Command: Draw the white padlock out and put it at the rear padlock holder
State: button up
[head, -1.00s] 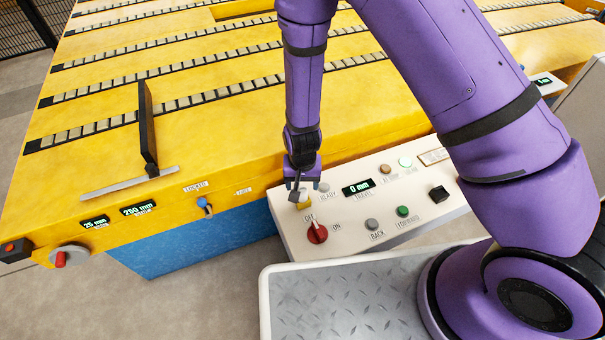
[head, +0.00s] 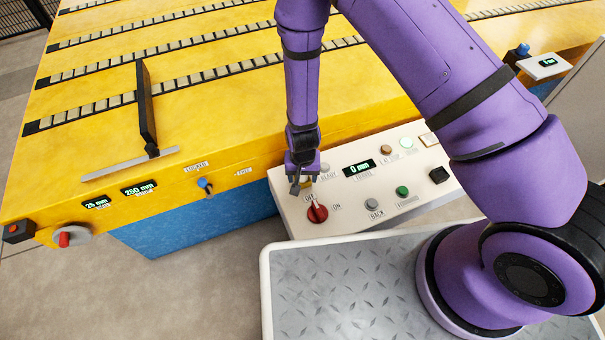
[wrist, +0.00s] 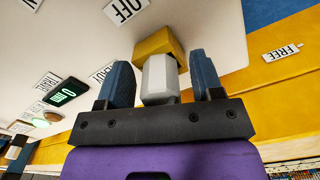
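The white padlock (wrist: 158,78) shows in the wrist view as a pale faceted body in front of a yellow block (wrist: 158,44). My gripper (wrist: 160,82) has one dark blue finger on each side of it, with a narrow gap showing on both sides. The fingers look open around the padlock and not pressed on it. In the head view my gripper (head: 302,190) points down at the near left part of the white control panel (head: 290,215), just above the red switch (head: 317,213). The padlock is mostly hidden there by the fingers. I cannot make out the rear padlock holder.
The yellow roller table (head: 90,155) with an upright black plate (head: 146,105) lies behind and left. A blue knob (head: 204,186) sits on its front face. Buttons and a display (head: 359,167) lie right of my gripper. A small panel (head: 545,65) stands far right.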

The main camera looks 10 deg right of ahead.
jog(key=o, duration=0.5)
jog(key=shift+r, duration=0.15)
notch_tip(320, 180, up, 11)
jog(key=shift+f, duration=0.2)
jog(key=shift+r, duration=0.1)
jog(key=d+r+t+y, duration=0.1)
jog(key=d+r, duration=0.2)
jog(key=r, duration=0.7)
jog(key=w+d+r, duration=0.1)
jog(key=d+r, duration=0.3)
jog(key=r, duration=0.5)
jog(key=d+r+t+y, duration=0.1)
jog(key=d+r, duration=0.2)
jog(key=r, duration=0.7)
jog(key=s+d+r+t, duration=0.1)
jog(key=s+d+r, duration=0.4)
jog(key=s, duration=0.1)
jog(key=s+d+r+t+h, duration=0.1)
jog(key=s+d+r, duration=0.3)
jog(key=s+r, duration=0.2)
jog(key=s+d+r+n+t+h, duration=0.1)
jog(key=s+d+r, duration=0.4)
jog(key=s, duration=0.2)
jog(key=shift+d+r, duration=0.2)
jog(key=shift+d, duration=0.1)
